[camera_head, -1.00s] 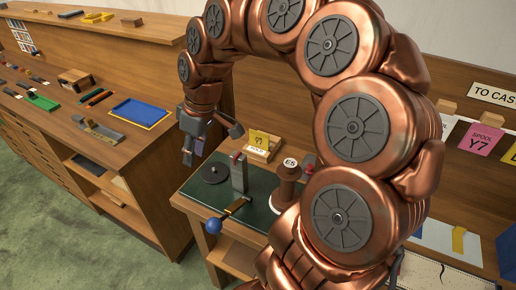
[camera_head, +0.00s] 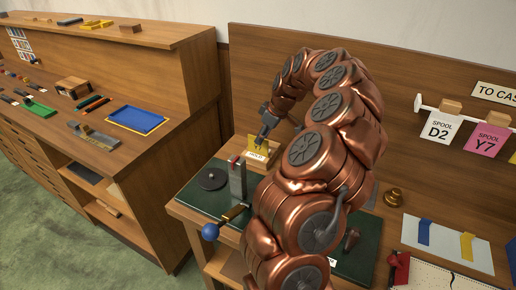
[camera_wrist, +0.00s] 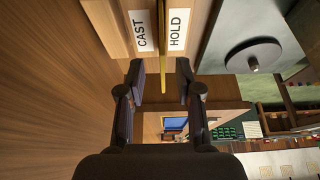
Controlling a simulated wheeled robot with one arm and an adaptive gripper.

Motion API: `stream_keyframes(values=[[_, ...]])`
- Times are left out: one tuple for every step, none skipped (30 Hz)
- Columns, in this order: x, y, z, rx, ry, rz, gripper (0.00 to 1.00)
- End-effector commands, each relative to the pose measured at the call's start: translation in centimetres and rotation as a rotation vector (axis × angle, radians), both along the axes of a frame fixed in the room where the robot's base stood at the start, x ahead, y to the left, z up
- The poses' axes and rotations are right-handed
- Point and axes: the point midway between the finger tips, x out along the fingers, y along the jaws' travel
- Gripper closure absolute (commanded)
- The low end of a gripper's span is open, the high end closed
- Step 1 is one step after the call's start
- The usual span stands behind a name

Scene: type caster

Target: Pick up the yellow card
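The yellow card (camera_head: 258,141) stands upright in a small wooden holder (camera_head: 273,155) at the back of the green-topped bench. In the wrist view the card (camera_wrist: 161,45) shows edge-on as a thin yellow strip between the white CAST and HOLD labels. My gripper (camera_head: 263,138) is at the card and partly covers it in the head view. In the wrist view my gripper (camera_wrist: 161,82) is open, with one finger on each side of the card's near edge. Gaps show between the card and both fingers.
A grey upright post (camera_head: 237,182) and a blue-knobbed lever (camera_head: 211,231) stand in front of the holder. A dark disc (camera_head: 212,179) lies at the left. A wooden back panel (camera_head: 400,70) rises behind. A blue tray (camera_head: 138,117) lies on the left counter.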

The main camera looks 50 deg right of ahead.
Motion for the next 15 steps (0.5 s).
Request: stream_keyframes(values=[[0.1, 0.1, -0.2, 0.001, 0.001, 0.0, 0.66], [0.2, 0.1, -0.3, 0.001, 0.001, 0.001, 0.66], [0.3, 0.2, -0.5, 0.001, 0.001, 0.001, 0.66], [0.3, 0.2, -0.6, 0.002, 0.002, 0.001, 0.66], [0.4, 0.3, -0.7, 0.003, 0.003, 0.002, 0.66], [0.6, 0.5, -1.0, 0.004, 0.004, 0.002, 0.66], [0.7, 0.6, -1.3, 0.006, 0.006, 0.003, 0.66], [0.9, 0.7, -1.6, 0.006, 0.006, 0.003, 0.66], [1.2, 0.8, -1.9, 0.006, 0.006, 0.003, 0.66], [1.4, 0.8, -2.2, 0.006, 0.005, 0.002, 0.66], [1.6, 0.9, -2.5, 0.007, 0.005, 0.002, 0.66], [1.8, 1.0, -3.0, 0.006, 0.006, 0.002, 0.66], [1.9, 1.0, -3.4, 0.007, 0.005, 0.002, 0.66], [2.0, 1.0, -3.7, 0.006, 0.004, 0.001, 0.66], [2.2, 1.0, -4.1, 0.005, 0.003, 0.0, 0.66]])
